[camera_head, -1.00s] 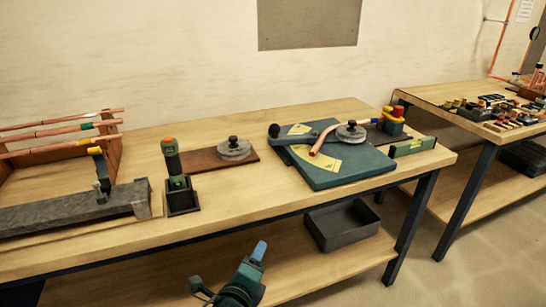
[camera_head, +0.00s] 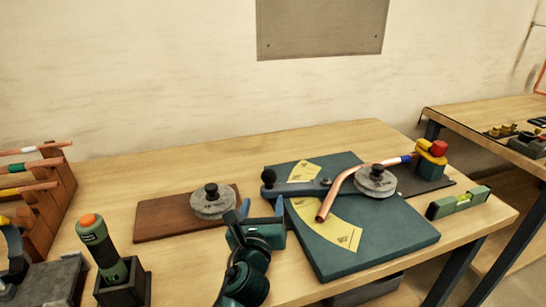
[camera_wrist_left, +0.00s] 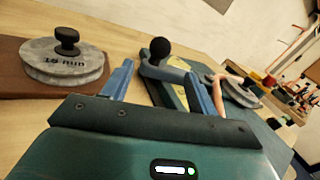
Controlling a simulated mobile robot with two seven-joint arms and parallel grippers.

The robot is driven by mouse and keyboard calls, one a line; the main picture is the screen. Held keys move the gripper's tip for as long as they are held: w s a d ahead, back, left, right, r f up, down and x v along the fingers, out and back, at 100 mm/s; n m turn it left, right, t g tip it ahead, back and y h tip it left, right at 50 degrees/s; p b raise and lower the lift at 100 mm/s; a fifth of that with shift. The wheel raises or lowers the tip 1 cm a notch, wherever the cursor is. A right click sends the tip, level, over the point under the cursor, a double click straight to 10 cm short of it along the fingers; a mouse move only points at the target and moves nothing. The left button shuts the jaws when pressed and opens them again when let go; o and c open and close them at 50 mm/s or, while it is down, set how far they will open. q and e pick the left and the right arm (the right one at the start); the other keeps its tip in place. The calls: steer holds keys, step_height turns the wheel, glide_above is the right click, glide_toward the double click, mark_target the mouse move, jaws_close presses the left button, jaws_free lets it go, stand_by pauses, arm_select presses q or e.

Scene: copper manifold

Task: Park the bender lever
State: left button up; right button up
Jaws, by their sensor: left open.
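The bender lever (camera_head: 305,188) is a grey-blue bar with a dark ball knob (camera_head: 268,176) at its left end. It lies across the teal bender plate (camera_head: 385,245) and runs to a grey former disc (camera_head: 376,181). A bent copper pipe (camera_head: 340,190) passes by the disc. My left gripper (camera_head: 262,207) is open and empty, just short of the knob, at the plate's left edge. In the left wrist view the knob (camera_wrist_left: 159,48) and lever show beyond and between the blue fingers (camera_wrist_left: 158,82). My right gripper is not in view.
A second grey disc (camera_head: 212,202) sits on a brown board (camera_head: 160,224) left of my gripper. A green-handled tool (camera_head: 102,248) stands in a dark holder at front left. A spirit level (camera_head: 458,202) and red-yellow clamp block (camera_head: 432,155) are at right. Bare bench lies behind.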

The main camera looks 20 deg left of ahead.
mark_target(269, 171)
arm_select(q)
steer(key=w, duration=0.4)
steer(key=w+a, duration=0.1)
steer(key=w, duration=0.4)
steer(key=w+a, duration=0.1)
steer(key=w, duration=0.3)
steer(key=shift+w+a+r, duration=0.1)
steer(key=shift+w+a, duration=0.05)
jaws_close()
stand_by(0.3)
